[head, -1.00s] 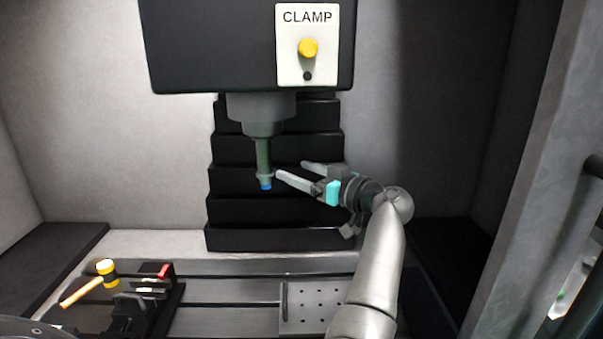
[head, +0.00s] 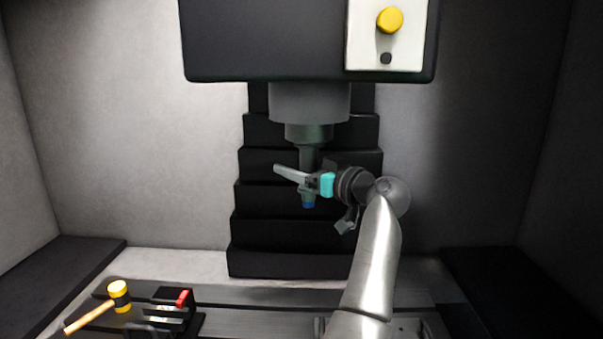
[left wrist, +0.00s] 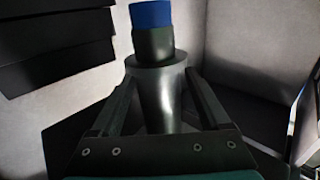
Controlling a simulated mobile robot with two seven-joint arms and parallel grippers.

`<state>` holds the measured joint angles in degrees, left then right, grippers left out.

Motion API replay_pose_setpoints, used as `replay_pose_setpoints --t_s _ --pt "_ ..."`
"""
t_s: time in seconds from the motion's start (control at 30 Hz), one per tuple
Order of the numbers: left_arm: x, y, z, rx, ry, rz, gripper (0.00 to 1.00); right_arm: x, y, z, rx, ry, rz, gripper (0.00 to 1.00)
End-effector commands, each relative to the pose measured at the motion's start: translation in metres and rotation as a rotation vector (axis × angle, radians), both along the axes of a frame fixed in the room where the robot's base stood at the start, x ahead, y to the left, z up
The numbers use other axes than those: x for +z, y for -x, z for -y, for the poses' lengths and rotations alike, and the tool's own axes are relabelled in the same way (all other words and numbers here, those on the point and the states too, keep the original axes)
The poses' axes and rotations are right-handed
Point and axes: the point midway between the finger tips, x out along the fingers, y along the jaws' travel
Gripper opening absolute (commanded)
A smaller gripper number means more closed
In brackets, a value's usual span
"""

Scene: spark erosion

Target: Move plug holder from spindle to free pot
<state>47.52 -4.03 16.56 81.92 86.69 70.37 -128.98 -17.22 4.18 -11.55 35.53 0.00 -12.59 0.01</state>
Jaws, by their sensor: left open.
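The plug holder (head: 308,198) is a grey-green shaft with a flange and a blue lower end, hanging upright under the grey spindle (head: 309,103). My left gripper (head: 292,172) is at the holder with its jaws open. One finger passes in front of the shaft; the other is mostly hidden. In the left wrist view, the plug holder (left wrist: 160,85) stands between the two fingers, its blue end at the top edge. I cannot tell whether the fingers touch it. No pot can be made out. My right gripper is out of view.
The dark machine head has a white panel (head: 362,52) with a yellow knob (head: 390,20). A yellow-headed mallet (head: 118,294) and a black fixture with a red part (head: 182,298) lie on the bed at lower left. Stepped black covers (head: 255,198) rise behind the spindle.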

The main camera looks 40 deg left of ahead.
Motion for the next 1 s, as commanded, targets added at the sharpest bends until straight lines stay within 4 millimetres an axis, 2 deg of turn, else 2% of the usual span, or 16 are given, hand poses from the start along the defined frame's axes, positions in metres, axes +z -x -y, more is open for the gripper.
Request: replay_pose_setpoints --t_s 0.2,0.9,1.0 --pt "0.0006 0.0001 -0.0002 0.000 0.000 0.000 0.80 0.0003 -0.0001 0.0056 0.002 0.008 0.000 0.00" --pt "-0.0001 0.0001 0.0000 0.000 0.000 0.000 0.01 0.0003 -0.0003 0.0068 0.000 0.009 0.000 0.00" --pt "-0.0001 0.0001 0.0000 0.000 0.000 0.000 0.00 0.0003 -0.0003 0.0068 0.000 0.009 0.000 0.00"
